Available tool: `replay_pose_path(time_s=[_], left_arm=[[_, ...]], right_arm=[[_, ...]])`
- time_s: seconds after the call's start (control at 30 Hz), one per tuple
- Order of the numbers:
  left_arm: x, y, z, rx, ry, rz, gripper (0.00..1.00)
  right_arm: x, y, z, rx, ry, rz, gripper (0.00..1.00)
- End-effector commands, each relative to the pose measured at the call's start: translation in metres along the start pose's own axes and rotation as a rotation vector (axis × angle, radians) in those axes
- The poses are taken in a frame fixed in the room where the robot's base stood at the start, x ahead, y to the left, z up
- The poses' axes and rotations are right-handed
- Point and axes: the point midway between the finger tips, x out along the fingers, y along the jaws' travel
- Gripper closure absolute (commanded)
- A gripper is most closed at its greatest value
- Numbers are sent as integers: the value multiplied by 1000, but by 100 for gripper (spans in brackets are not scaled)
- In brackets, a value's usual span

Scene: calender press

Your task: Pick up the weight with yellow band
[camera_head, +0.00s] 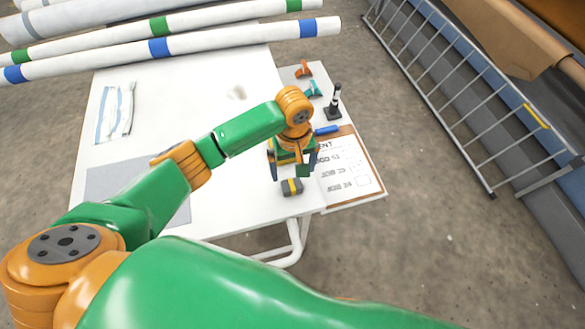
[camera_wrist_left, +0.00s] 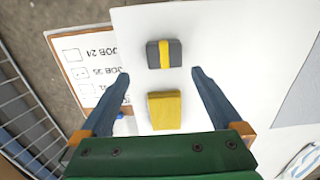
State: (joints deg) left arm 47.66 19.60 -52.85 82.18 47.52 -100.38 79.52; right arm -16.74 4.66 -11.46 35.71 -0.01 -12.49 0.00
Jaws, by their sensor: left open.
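The weight with yellow band (camera_head: 291,187) is a small dark grey block with a yellow stripe across its middle. It lies on the white table near the front edge. In the left wrist view the weight (camera_wrist_left: 153,55) lies just beyond the fingertips, roughly centred between them and apart from both. My left gripper (camera_head: 291,172) is open and empty above the table, just behind the weight. In the left wrist view the left gripper (camera_wrist_left: 160,74) has both fingers spread. A plain yellow block (camera_wrist_left: 165,110) shows between the fingers; whether it touches the table is unclear. My right gripper is out of sight.
A clipboard (camera_head: 352,180) with a job list lies right of the gripper, near a blue marker (camera_head: 327,129). A black-and-white upright item (camera_head: 333,103) stands behind. White banded rolls (camera_head: 190,43) cross the back. A grey mat (camera_head: 105,182) lies left on the table (camera_head: 215,205).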

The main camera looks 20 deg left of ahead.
Motion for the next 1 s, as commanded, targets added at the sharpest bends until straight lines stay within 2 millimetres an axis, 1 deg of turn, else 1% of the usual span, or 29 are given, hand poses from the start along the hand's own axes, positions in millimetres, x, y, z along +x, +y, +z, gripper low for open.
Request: replay_pose_path(time_s=[0.2,0.3,0.37,0.53,0.57,0.6,0.67,0.7,0.77,0.8,0.87,0.9,0.93,1.0], left_arm=[[42,-5,-2,1,0,-3,0],[56,-4,-1,4,0,0,0],[59,-4,-2,4,1,2,0],[59,-3,-2,5,2,3,0],[59,-3,-2,5,2,3,5],[59,-3,-2,5,2,3,16],[59,-3,-2,5,2,3,32],[59,-3,-2,5,2,3,43],[59,-3,-2,5,2,3,59],[58,-3,-2,5,2,3,70],[58,-3,-2,5,2,3,86],[58,-3,-2,5,2,3,97],[58,-3,-2,5,2,3,100],[58,-3,-2,5,2,3,100]], right_arm=[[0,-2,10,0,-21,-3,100],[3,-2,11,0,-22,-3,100],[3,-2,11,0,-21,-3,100],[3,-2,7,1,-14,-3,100],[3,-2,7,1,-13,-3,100],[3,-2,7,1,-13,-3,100],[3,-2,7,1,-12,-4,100],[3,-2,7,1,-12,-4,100],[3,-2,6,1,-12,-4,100],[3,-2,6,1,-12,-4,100],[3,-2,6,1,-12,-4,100],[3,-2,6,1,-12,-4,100],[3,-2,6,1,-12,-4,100],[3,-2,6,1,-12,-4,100]])
